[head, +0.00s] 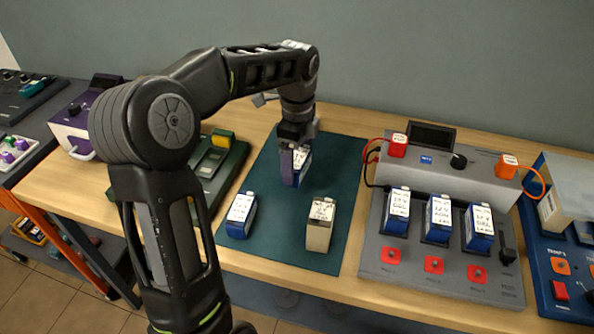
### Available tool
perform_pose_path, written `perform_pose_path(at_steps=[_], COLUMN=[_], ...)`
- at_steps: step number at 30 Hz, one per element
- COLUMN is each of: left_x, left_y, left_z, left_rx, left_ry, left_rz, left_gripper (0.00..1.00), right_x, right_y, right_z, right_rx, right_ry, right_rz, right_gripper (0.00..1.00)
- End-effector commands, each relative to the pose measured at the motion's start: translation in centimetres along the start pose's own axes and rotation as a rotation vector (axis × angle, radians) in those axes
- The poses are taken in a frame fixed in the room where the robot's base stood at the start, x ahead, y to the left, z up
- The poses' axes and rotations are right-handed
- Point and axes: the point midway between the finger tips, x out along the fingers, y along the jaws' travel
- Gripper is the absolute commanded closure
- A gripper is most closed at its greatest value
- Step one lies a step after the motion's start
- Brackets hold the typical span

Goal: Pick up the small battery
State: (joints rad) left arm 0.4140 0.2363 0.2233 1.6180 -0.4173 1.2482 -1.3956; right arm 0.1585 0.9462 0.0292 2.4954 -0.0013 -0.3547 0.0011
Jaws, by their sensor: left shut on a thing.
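Three batteries are on or over the dark green mat (278,238). A blue battery with a white label (303,163) is at the far part of the mat, and my left gripper (296,150) is shut on it from above. The fingers hide part of it, and I cannot tell whether it touches the mat. Another blue battery (241,214) with a white label stands at the near left. A beige battery (319,228) with a white label stands at the near right. I cannot tell which one counts as small. My right gripper is not in view.
A grey tester (400,268) right of the mat holds three blue batteries (437,219) in a row. A blue device (565,240) is at the far right. A green device (222,165) is left of the mat, partly behind my arm. The mat's middle is clear.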

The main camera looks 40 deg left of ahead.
Motion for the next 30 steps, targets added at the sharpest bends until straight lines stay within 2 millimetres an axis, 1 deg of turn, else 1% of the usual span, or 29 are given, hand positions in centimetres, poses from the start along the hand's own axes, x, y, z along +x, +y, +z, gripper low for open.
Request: perform_pose_path(at_steps=[1,3,6,9,12,30], left_x=[-1.1,-2.3,-3.7,-4.5,-4.7,-4.7], left_y=[-0.2,-0.1,-0.1,-0.1,-0.1,-0.1], left_z=[0.0,-0.1,0.0,0.0,0.0,0.0], left_rx=[0.000,0.000,0.000,0.000,0.000,0.001], left_ry=[0.000,0.000,0.000,0.000,0.000,0.000], left_rz=[-0.007,-0.006,-0.005,-0.003,-0.003,-0.002], left_gripper=[0.85,0.85,0.85,0.85,0.85,0.85], right_x=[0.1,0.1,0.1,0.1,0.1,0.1], right_y=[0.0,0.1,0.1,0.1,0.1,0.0], right_z=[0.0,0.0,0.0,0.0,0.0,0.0], right_rx=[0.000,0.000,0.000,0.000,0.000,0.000], right_ry=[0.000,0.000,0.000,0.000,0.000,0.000], right_rz=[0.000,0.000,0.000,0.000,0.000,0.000], right_gripper=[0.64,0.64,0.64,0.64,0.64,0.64])
